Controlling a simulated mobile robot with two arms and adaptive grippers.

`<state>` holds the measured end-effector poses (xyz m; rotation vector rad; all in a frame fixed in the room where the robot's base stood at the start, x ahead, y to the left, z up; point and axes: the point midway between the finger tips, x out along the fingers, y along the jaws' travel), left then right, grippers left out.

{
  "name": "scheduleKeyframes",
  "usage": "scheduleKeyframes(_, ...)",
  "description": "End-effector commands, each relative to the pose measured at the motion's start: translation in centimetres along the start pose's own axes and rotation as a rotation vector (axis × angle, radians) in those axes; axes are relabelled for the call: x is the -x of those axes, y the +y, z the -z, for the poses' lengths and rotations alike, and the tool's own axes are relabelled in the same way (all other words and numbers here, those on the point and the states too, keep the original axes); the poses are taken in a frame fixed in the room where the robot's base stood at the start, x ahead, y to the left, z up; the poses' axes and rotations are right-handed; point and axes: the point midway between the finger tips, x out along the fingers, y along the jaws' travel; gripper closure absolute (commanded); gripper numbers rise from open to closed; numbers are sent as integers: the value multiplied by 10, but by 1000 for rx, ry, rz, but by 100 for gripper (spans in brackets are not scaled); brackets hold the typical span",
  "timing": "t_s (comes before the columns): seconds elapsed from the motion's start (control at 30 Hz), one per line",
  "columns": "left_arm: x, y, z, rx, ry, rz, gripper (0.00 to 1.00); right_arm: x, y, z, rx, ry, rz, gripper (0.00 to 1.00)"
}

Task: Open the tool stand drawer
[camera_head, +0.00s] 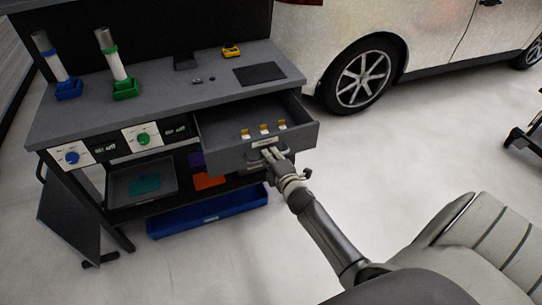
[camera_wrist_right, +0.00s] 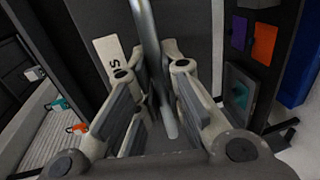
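The tool stand (camera_head: 215,90) is a dark workbench with a grey top. Its drawer (camera_head: 220,150), at the right under the top, is pulled well out, and its inside shows. My right gripper (camera_head: 272,154) is at the drawer's front, at the handle. In the right wrist view the metal bar handle (camera_wrist_right: 147,25) runs between the fingers of the right gripper (camera_wrist_right: 155,50), which are closed in on it from both sides. Part of the handle is hidden by the fingers. My left gripper is not in view.
Several small yellow-and-white items (camera_head: 264,129) stand in the drawer. Blue-based (camera_head: 68,88) and green-based (camera_head: 125,88) tubes stand on the bench top. A blue bin (camera_head: 208,213) sits low beneath. A car (camera_head: 420,40) is behind right. The floor right of the drawer is clear.

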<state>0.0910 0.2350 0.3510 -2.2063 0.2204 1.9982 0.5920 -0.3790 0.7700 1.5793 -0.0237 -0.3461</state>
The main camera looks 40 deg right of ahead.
Motion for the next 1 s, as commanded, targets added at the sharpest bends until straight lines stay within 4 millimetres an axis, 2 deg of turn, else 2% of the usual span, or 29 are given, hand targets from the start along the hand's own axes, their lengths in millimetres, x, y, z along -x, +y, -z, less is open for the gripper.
scheduleKeyframes(0.03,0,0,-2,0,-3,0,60,0,0,0,0,0,1,86)
scheduleKeyframes(0.17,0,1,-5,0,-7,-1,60,0,0,0,0,0,0,69)
scheduleKeyframes(0.57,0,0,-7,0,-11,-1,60,4,-1,0,1,0,1,68)
scheduleKeyframes(0.77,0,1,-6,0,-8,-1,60,30,-2,0,1,0,3,68)
scheduleKeyframes(1.0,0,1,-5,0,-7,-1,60,78,-2,0,0,1,3,68)
